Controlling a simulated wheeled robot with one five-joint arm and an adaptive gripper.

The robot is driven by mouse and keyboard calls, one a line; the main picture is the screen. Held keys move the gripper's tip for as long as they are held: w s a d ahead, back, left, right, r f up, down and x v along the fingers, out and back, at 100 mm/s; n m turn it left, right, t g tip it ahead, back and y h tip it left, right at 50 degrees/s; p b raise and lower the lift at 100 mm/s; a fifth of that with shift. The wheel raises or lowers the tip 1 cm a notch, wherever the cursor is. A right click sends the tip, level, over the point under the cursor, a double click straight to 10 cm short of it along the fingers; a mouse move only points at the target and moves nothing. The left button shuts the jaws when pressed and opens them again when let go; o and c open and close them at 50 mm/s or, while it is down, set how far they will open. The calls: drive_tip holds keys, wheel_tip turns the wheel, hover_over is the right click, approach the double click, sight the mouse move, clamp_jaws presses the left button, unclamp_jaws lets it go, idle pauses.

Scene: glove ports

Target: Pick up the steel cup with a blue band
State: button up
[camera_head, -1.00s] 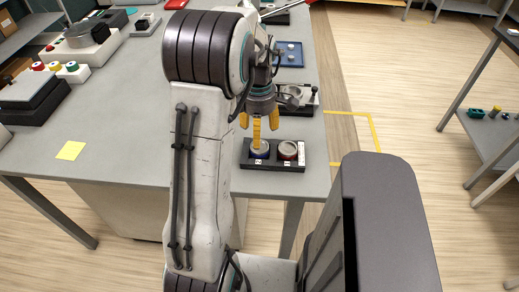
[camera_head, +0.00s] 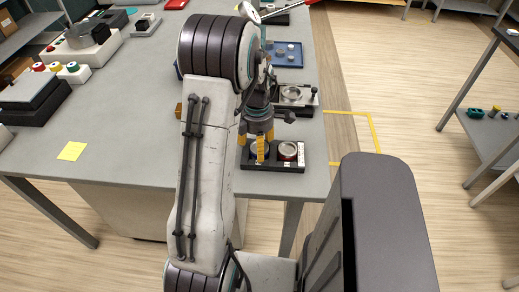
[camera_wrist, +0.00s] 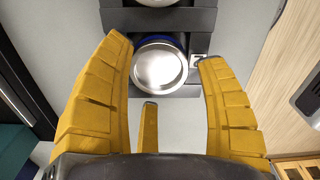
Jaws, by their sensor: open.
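The steel cup with a blue band (camera_wrist: 160,68) shows in the wrist view as a round metal disc with a strip of blue at its far edge. In the wrist view my gripper's yellow fingers (camera_wrist: 165,52) are spread open, one left and one right of the cup, with a third finger nearer the camera. I cannot tell whether any finger touches it.
A second black holder (camera_head: 294,96) and a blue tray (camera_head: 288,54) lie farther back. A yellow note (camera_head: 72,151) lies on the grey table (camera_head: 120,120), whose right edge is close.

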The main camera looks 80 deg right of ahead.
drive_tip(key=shift+f, duration=0.5)
drive_tip(key=shift+o, duration=0.2)
drive_tip(key=c, duration=1)
drive_tip(key=shift+r, duration=0.15)
drive_tip(key=shift+c, duration=0.2)
